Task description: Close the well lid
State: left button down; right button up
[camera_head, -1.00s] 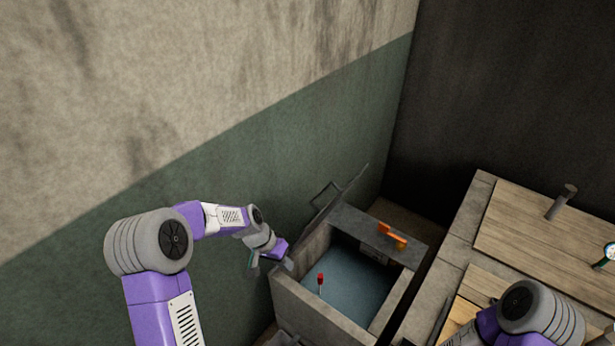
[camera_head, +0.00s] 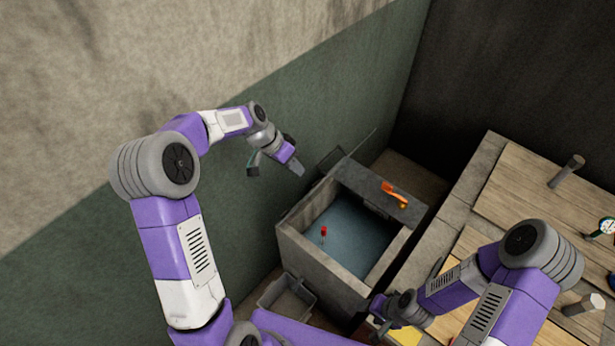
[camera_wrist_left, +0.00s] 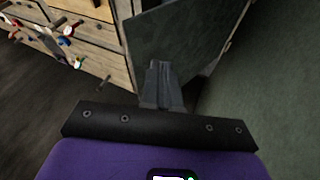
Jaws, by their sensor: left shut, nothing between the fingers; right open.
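The well (camera_head: 295,255) is a square stone box with a bluish inside, in the middle of the head view. Its lid (camera_head: 330,158) appears to be the thin dark panel standing up along the wall-side edge, seen nearly edge-on. The left wrist view shows a large grey-green panel (camera_wrist_left: 200,35), likely the lid, just beyond the fingers. My left gripper (camera_head: 298,169) is shut and empty, beside the well's wall-side edge; contact with the lid cannot be told. It also shows in the left wrist view (camera_wrist_left: 158,68). My right gripper (camera_head: 376,312) is open, near the well's front right corner.
An orange handle (camera_head: 394,194) lies on the well's far slab. A small red object (camera_head: 323,232) shows inside the well. A grey bin (camera_head: 268,297) stands in front. A stone-edged wooden counter (camera_head: 530,190) is to the right. The green wall (camera_head: 265,205) is close on the left.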

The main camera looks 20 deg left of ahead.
pick_arm(q)
jog(key=d+f, duration=0.1)
jog(key=d, duration=0.1)
jog(key=s+d+f+p, duration=0.1)
jog(key=d, duration=0.1)
jog(key=shift+s+f, duration=0.15)
jog(key=shift+f, duration=0.1)
